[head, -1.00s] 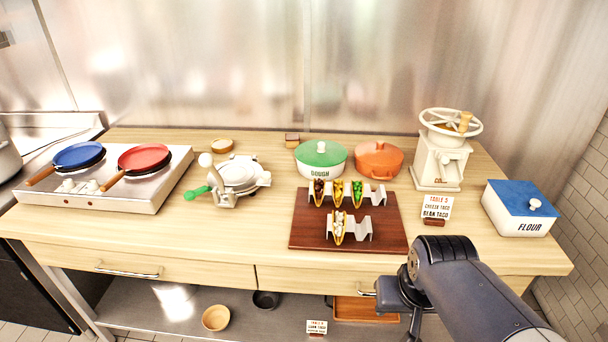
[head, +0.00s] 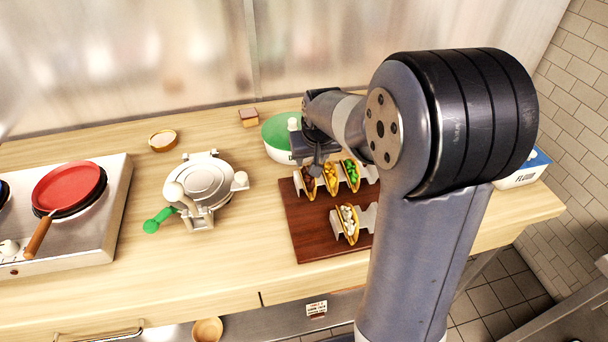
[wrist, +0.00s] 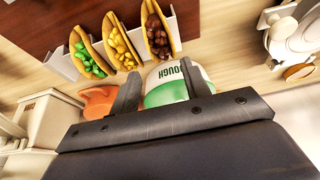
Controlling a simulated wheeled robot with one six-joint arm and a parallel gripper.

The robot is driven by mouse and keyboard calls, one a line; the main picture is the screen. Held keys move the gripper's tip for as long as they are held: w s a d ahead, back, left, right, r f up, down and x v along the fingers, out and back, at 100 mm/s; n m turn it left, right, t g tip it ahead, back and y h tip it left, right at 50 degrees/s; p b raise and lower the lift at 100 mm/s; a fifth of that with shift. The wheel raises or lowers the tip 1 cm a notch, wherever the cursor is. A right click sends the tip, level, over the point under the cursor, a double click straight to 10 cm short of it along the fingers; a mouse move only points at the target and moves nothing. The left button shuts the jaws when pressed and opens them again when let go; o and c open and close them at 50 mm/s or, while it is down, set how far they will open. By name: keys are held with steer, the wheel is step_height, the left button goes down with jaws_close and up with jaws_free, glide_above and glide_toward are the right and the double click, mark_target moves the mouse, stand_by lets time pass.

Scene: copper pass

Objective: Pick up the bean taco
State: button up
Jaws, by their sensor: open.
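The bean taco (wrist: 158,35), a yellow shell with dark brown filling, stands in the back taco holder (head: 369,173) at the left end of its row. In the head view the bean taco (head: 309,186) is partly hidden behind my gripper (head: 317,170). In the wrist view my gripper (wrist: 161,68) is open and empty, with its two fingers apart. The bean taco is just beyond the fingertips, roughly in line with the gap between them. I see no contact.
A corn taco (wrist: 122,46) and a green-filled taco (wrist: 89,55) stand beside it. A white-filled taco (head: 347,222) stands in the front holder on the brown board (head: 305,240). The green-lidded dough pot (head: 277,134) and orange pot (wrist: 95,100) are close behind.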

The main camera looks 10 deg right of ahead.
mark_target(307, 179)
steer(key=shift+a+p+x, duration=0.2)
steer(key=shift+p+x, duration=0.6)
steer(key=shift+x, duration=2.5)
steer(key=shift+s, duration=0.15)
steer(key=shift+c, duration=0.3)
steer(key=c, duration=0.7)
